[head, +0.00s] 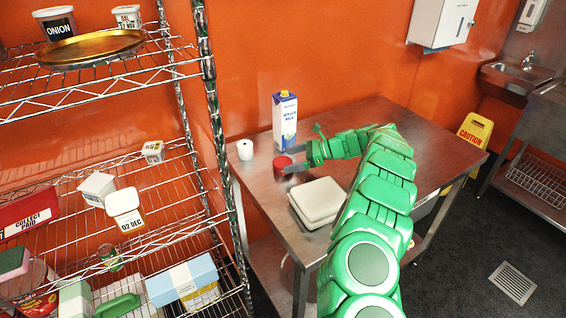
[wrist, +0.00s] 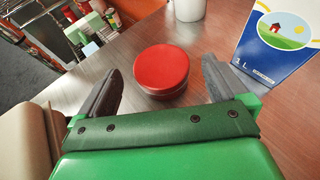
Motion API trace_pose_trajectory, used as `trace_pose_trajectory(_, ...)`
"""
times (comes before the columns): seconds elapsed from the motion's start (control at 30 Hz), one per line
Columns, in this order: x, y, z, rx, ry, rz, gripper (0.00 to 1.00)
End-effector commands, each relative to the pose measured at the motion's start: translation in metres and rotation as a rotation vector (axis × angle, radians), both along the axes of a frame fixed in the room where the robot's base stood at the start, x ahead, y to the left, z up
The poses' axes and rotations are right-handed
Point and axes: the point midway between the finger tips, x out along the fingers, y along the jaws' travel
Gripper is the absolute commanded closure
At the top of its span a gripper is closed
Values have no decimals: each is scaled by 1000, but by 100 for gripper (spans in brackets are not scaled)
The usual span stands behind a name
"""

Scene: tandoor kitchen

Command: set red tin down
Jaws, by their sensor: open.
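The red tin (head: 282,165) stands upright on the steel table (head: 398,121), near its left end. In the wrist view the round red tin (wrist: 161,70) sits on the table top between the two dark fingers and just beyond their tips. My gripper (wrist: 160,85) is open, with a gap on each side of the tin, and holds nothing. In the head view my gripper (head: 290,158) reaches in from the right at the tin, low over the table.
A milk carton (head: 285,122) stands close behind the tin. A white roll (head: 245,149) is to its left, and a pale closed box (head: 318,201) is in front. A wire shelf (head: 130,165) with goods stands left of the table. The table's right part is clear.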

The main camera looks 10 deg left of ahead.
Motion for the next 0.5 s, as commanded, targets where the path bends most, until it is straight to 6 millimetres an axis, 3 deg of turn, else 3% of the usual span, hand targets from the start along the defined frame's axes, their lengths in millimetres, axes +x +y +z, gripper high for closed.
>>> trace_pose_trajectory(0.2, 6, -32, 12, -2, -1, -3, 0)
trace_pose_trajectory(0.5, 9, -53, 21, 0, 0, 0, 0)
